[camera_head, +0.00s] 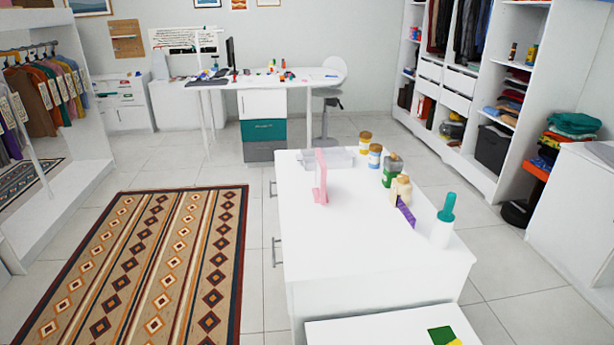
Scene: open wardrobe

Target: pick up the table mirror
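The table mirror appears to be the pink upright object (321,178) on the white cabinet top (335,235). It is seen nearly edge-on and stands towards the far left part of that top, just in front of a clear tray. Its mirror face cannot be made out from here. Neither of my grippers shows in the head view.
On the same cabinet top are a clear tray (329,158), several bottles and jars along the right edge, a purple item (405,212) and a white bottle with a teal top (443,222). The near left top is clear. A patterned rug (140,265) lies left.

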